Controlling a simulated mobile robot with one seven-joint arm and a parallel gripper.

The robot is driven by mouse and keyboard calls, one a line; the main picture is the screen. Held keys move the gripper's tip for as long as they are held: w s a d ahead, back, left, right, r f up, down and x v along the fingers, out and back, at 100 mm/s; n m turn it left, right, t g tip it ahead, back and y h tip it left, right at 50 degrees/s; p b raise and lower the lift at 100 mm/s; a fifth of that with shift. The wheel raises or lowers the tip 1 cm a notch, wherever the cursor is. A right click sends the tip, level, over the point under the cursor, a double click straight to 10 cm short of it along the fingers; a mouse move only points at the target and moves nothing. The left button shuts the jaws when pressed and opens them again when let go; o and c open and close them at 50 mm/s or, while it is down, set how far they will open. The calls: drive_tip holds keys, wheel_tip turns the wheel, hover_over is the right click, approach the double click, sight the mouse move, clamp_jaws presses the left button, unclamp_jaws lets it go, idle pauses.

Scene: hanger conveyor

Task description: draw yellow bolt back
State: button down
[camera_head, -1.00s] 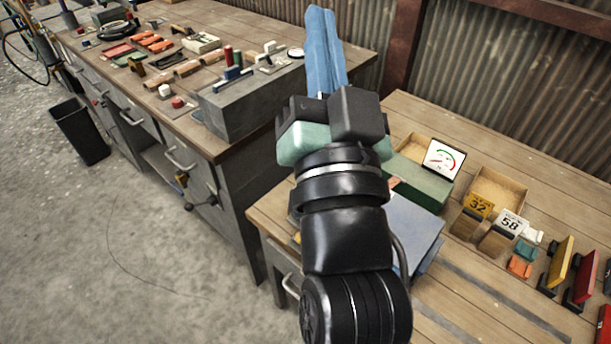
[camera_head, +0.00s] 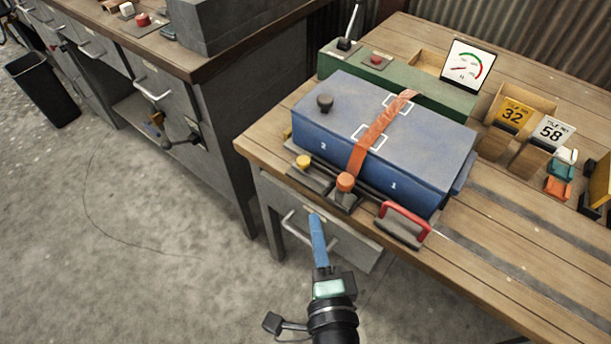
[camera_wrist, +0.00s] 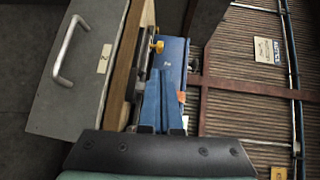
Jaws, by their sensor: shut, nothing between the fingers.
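The yellow bolt knob (camera_head: 304,161) sits on a dark bracket at the front left of the blue box (camera_head: 330,140), on the bench's near edge. The knob also shows in the wrist view (camera_wrist: 157,46), beyond my fingertips. My gripper (camera_head: 314,217) has blue fingers, shut and empty. In the head view it appears below the bolt, in front of the bench drawer, apart from the bolt. The blue fingers also show in the wrist view (camera_wrist: 162,75), overlapping the blue box there.
An orange knob (camera_head: 345,182) ends the orange strap (camera_head: 372,140) over the box. A red handle (camera_head: 405,214) stands to its right. A drawer (camera_head: 325,235) is below the edge. A green console (camera_head: 400,80) with a gauge stands behind.

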sight(304, 166)
drive_tip(key=w, duration=0.4)
drive_tip(key=w+a, duration=0.1)
drive_tip(key=w, duration=0.2)
drive_tip(key=w+a+f+p, duration=0.1)
drive_tip(key=w, duration=0.3)
drive_tip(key=shift+w+f, duration=0.1)
drive_tip(key=shift+w, duration=0.2)
